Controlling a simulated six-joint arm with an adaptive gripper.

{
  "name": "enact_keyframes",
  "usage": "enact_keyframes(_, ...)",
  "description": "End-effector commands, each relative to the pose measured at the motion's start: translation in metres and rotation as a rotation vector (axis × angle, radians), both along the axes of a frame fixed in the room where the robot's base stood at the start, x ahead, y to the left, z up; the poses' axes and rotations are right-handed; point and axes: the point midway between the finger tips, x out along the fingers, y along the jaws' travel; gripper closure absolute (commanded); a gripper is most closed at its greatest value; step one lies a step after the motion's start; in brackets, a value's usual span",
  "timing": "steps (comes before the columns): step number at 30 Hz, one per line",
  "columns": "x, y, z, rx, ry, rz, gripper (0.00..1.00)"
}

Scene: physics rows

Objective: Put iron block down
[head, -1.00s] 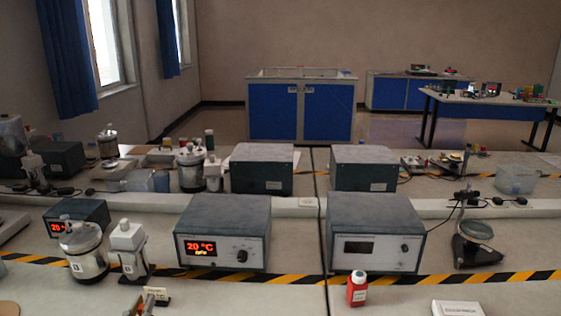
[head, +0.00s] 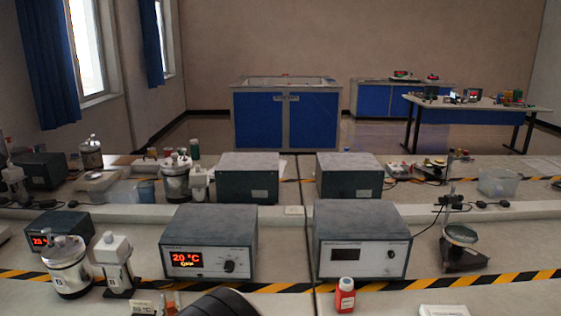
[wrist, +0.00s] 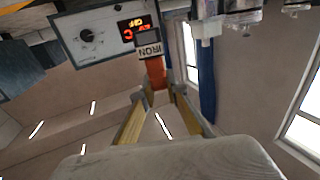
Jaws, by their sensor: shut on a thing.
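My gripper (wrist: 157,88) shows in the wrist view, its two yellowish fingers closing in toward an orange-brown piece (wrist: 155,72). A small plate or block face marked IRON (wrist: 149,48) is just past that piece, in front of the temperature unit. The gripper is shut on the iron block, but the block's shape and full outline are hard to make out. In the head view a small pale label (head: 142,308) and an orange-brown piece (head: 171,301) show at the bottom edge, beside a dark rounded part of my arm.
The lit temperature unit (head: 209,243) and a second unit (head: 361,241) stand behind. A metal vessel (head: 66,268) and a white-topped vessel (head: 116,265) are at left. A red bottle (head: 345,296) stands right of my arm.

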Motion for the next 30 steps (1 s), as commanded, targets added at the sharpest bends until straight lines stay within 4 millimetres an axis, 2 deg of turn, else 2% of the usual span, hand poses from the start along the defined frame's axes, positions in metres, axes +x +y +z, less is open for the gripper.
enact_keyframes(1, 0.006, -0.014, 0.002, -0.001, -0.001, -0.002, 1.0)
enact_keyframes(12, 0.028, -0.095, 0.004, 0.0, -0.001, -0.001, 1.0)
enact_keyframes(30, 0.041, -0.236, 0.012, -0.001, -0.001, -0.078, 1.0)
